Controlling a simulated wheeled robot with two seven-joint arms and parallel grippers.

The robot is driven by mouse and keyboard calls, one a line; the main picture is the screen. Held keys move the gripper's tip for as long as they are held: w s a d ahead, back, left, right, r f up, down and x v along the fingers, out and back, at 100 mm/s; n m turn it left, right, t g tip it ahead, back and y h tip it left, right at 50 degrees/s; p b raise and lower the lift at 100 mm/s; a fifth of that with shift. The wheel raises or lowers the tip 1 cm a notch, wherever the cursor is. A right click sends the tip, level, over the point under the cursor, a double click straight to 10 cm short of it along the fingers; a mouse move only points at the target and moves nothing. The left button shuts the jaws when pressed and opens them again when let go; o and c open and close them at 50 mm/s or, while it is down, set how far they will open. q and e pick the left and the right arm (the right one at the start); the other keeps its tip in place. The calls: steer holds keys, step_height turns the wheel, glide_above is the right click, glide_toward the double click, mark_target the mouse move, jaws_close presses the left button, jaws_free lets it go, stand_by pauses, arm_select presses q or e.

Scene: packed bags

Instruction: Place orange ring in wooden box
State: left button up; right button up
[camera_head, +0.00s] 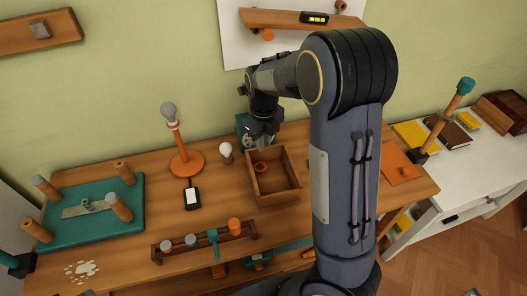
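The open wooden box (289,193) stands on the wooden table, right of its middle. A small round orange-brown thing (261,168) shows inside the box near its left wall; it may be the orange ring, but it is too small to be sure. My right gripper (262,142) points down at the box's back left corner, by the rim. Its fingers are small and dark, and I cannot tell whether they are open or hold anything. My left gripper is not in view.
Left of the box stand a white bulb (226,151), an orange-based lamp (186,163) and a black-and-white device (192,194). A peg rack (205,240) lies in front. A teal board with pegs (92,211) fills the table's left. My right arm hides the area right of the box.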

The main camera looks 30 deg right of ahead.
steer(key=s+a+r+n+t+y, duration=0.35)
steer(key=s+r+n, duration=0.8)
steer(key=n, duration=0.55)
steer(key=s+a+f+n+t, duration=0.1)
steer(key=s+a+n, duration=0.1)
steer(key=s+n, duration=0.4)
steer(key=s+a+f+n+t, duration=0.1)
steer(key=s+a+n, duration=0.1)
steer(key=s+n, duration=0.4)
steer(key=n, duration=0.2)
steer(key=shift+a+f+n, duration=0.15)
steer(key=shift+a+n, duration=0.15)
steer(key=shift+a, duration=0.05)
